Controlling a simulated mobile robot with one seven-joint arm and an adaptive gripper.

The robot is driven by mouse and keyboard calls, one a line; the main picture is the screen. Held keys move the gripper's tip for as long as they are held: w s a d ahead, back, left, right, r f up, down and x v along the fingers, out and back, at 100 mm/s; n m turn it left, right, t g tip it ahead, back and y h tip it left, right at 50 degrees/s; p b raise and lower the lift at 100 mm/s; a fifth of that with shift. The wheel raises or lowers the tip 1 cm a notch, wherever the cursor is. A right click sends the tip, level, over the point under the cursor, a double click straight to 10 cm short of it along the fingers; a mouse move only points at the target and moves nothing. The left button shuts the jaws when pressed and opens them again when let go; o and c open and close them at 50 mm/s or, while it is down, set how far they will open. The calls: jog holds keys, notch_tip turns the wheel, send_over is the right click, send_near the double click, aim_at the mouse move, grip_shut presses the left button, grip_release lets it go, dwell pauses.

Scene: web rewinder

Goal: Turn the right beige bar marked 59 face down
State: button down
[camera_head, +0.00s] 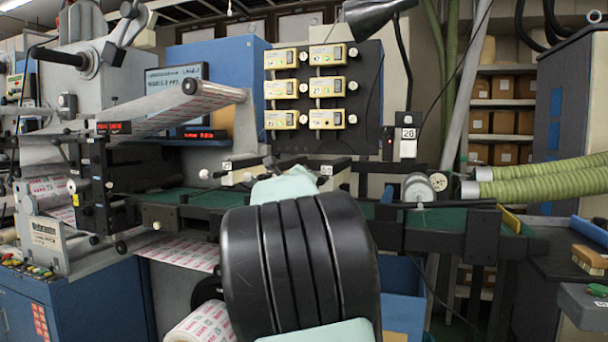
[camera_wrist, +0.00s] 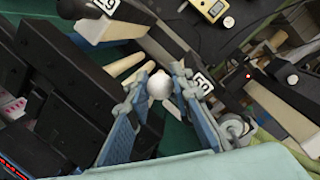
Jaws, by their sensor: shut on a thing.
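The right beige bar (camera_head: 341,179) shows in the head view just right of my arm, with its label 59 (camera_head: 326,170). The label 59 (camera_wrist: 202,83) also shows in the wrist view, just beyond a finger. My gripper (camera_wrist: 160,92) has blue fingers on both sides of a round white knob (camera_wrist: 159,84), shut on it near the label. A finger hides the bar beside the label in the wrist view. My black arm link hides the gripper's fingers in the head view.
Another beige bar (camera_head: 238,178) with a white knob stands to the left. A dark rail with green surface (camera_head: 188,197) runs below the bars. A panel of beige boxes (camera_head: 328,88) hangs above. A cylinder (camera_head: 418,188) and green hoses (camera_head: 540,179) are at right.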

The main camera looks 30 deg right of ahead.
jog(key=shift+f, duration=0.3)
jog(key=c, duration=1.7)
grip_release()
jog(key=shift+r, duration=0.1)
jog(key=shift+s+a+r, duration=0.1)
jog(key=shift+s+a, duration=0.3)
jog(key=shift+s, duration=0.1)
jog(key=v, duration=1)
jog(key=shift+s+a, duration=0.3)
